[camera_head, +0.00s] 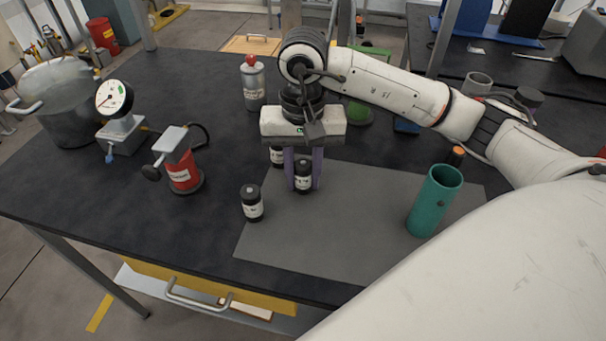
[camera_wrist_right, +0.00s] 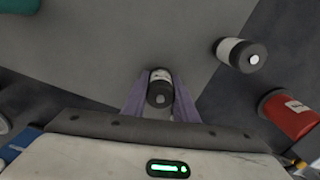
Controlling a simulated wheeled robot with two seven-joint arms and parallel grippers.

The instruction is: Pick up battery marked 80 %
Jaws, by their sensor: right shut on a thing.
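My right gripper (camera_head: 303,174) is shut on a black battery with a white label (camera_head: 303,182), its purple fingers on either side of it. The held battery also shows between the fingers in the right wrist view (camera_wrist_right: 160,88). A second battery (camera_head: 253,203) stands upright to its left, near the grey mat's left edge; it also shows in the right wrist view (camera_wrist_right: 241,54). A third battery (camera_head: 277,157) stands just behind the gripper and is partly hidden. The label markings are too small to read, so I cannot tell which is 80 %. My left gripper is not in view.
A teal cylinder (camera_head: 434,202) stands on the mat's right side (camera_head: 330,245). A red device (camera_head: 182,172), a gauge (camera_head: 117,108) and a metal pot (camera_head: 68,112) stand at left. A grey bottle (camera_head: 253,84) stands behind. The mat's front is clear.

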